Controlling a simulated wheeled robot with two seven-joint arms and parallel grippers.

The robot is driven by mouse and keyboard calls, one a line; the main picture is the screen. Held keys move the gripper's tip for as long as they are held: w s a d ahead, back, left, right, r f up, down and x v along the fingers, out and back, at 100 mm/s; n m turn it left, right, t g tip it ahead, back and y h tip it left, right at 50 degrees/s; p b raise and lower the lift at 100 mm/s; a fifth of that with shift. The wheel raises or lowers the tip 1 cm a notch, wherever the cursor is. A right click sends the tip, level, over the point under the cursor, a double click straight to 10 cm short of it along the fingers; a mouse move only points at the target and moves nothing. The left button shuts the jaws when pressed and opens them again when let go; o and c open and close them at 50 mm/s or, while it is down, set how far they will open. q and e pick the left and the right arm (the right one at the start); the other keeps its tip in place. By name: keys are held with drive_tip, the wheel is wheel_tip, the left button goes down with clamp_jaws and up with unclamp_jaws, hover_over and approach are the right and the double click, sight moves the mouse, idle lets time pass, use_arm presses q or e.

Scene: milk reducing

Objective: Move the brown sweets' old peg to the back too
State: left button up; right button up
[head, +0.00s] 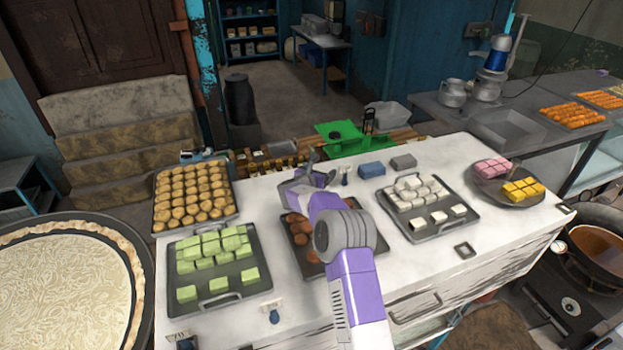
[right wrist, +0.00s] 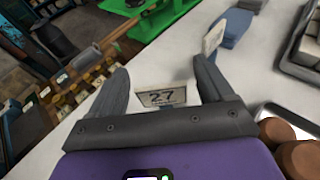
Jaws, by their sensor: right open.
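The brown sweets lie on a dark tray (head: 311,270) mid-table, partly hidden by my right arm; a few show in the right wrist view (right wrist: 297,155). My right gripper (head: 308,168) is open at the back of the table, behind that tray. In the right wrist view, a small white price tag marked 27 (right wrist: 162,97) stands between the open fingers (right wrist: 160,68). A second white tag (right wrist: 213,38) stands just beyond the right finger; a tagged peg (head: 345,172) shows right of the gripper in the head view. My left gripper is out of view.
Tagged pegs (head: 273,314) stand at the front edge near the green sweets' tray (head: 255,285). The white sweets' tray (head: 452,228) is to the right.

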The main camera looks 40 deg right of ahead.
drive_tip(key=b+v, duration=0.2)
drive_tip(key=v, duration=0.9)
drive_tip(key=shift+s, duration=0.15)
drive_tip(key=shift+a, duration=0.1)
